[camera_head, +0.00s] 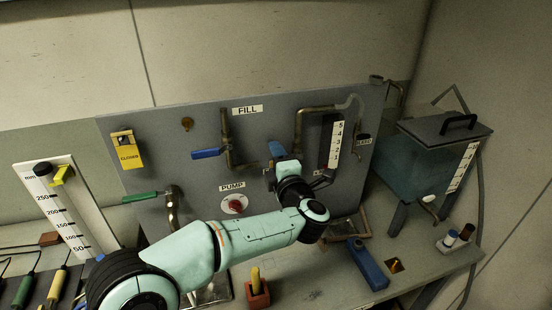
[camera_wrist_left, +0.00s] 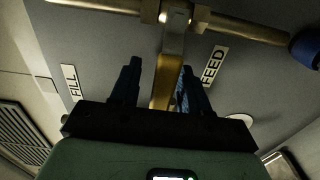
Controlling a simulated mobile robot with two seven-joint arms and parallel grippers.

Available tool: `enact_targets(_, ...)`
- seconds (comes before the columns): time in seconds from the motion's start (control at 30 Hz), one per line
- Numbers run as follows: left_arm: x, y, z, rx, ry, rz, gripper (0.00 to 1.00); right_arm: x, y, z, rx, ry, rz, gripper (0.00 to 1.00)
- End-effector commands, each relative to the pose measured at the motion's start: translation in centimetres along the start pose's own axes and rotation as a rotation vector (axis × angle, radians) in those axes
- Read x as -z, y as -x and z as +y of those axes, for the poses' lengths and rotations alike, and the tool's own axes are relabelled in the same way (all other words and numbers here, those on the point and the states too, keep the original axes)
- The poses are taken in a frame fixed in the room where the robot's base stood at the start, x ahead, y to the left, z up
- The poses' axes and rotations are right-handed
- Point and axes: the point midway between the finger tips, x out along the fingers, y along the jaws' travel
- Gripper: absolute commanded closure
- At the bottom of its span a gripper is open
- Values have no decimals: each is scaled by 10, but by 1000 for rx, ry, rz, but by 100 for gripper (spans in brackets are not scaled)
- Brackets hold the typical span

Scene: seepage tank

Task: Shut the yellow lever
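The yellow lever (camera_wrist_left: 168,78) shows in the left wrist view as a yellow-gold bar below a brass pipe fitting, beside the FEED label. My left gripper (camera_wrist_left: 160,68) has its two dark blue fingers apart, one on each side of the lever. A gap shows on the left side; contact on the right side is unclear. In the head view my left gripper (camera_head: 276,153) is at the panel, right of the blue lever, and the yellow lever is hidden by it. My right gripper is in neither view.
The panel carries a blue lever (camera_head: 207,153) under FILL, a green lever (camera_head: 139,197), a red pump knob (camera_head: 236,205) and brass pipes (camera_head: 299,124). A yellow CLOSED tag (camera_head: 128,155) hangs at left. A blue block (camera_head: 367,266) and red holder (camera_head: 257,294) stand on the bench.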

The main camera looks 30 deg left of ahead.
Motion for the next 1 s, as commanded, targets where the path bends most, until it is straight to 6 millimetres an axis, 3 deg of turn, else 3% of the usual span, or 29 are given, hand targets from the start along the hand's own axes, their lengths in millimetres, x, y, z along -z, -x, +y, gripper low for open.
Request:
enact_targets(0.17,0,11,-1,1,1,-2,54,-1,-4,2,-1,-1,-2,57)
enact_targets(0.7,-1,119,-1,0,0,-3,54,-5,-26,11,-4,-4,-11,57)
enact_targets(1.0,0,134,0,-1,0,0,54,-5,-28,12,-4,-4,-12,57)
